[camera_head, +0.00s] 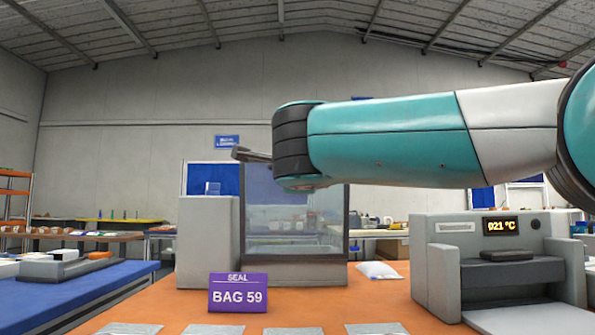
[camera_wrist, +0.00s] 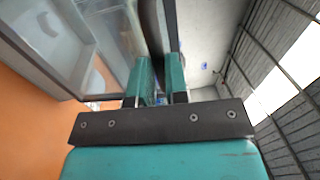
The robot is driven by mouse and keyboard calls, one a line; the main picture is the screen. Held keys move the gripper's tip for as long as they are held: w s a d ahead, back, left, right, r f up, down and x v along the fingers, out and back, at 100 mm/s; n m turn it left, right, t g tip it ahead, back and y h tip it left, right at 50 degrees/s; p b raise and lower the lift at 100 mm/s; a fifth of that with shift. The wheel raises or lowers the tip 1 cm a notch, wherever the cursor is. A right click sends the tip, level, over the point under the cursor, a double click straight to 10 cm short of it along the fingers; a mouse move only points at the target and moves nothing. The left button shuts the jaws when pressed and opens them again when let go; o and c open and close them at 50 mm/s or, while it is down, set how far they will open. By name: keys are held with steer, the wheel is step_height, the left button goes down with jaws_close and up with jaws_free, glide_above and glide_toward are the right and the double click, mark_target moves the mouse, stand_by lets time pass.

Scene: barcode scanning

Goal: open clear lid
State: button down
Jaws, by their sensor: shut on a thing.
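The clear lid (camera_head: 292,215) is a see-through panel with a dark frame, standing upright on the grey machine behind the purple sign. In the wrist view the clear panel (camera_wrist: 75,45) fills the upper left. My gripper (camera_wrist: 160,75) has its two teal fingers close together on a dark bar (camera_wrist: 152,30) at the panel's edge, which looks like part of the lid's frame or handle. In the head view my arm crosses in front of the lid's upper part and hides the fingertips and the grip.
A purple sign reading "SEAL BAG 59" (camera_head: 238,293) stands on the orange table (camera_head: 300,315). A grey machine with a "021 °C" display (camera_head: 503,227) stands at the right. A small white bag (camera_head: 377,270) lies between. Flat clear packets (camera_head: 210,329) lie along the front edge.

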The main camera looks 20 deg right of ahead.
steer(key=shift+w+a+f, duration=0.1)
steer(key=shift+w+f, duration=0.05)
steer(key=shift+f, duration=0.5)
steer(key=c, duration=1.1)
jaws_free()
steer(key=shift+r, duration=0.2)
steer(key=shift+r, duration=0.1)
steer(key=v, duration=0.8)
steer(key=b+v, duration=0.1)
steer(key=v, duration=0.8)
steer(key=shift+s+r+b, duration=0.15)
steer(key=shift+s+b, duration=0.15)
steer(key=shift+s, duration=0.05)
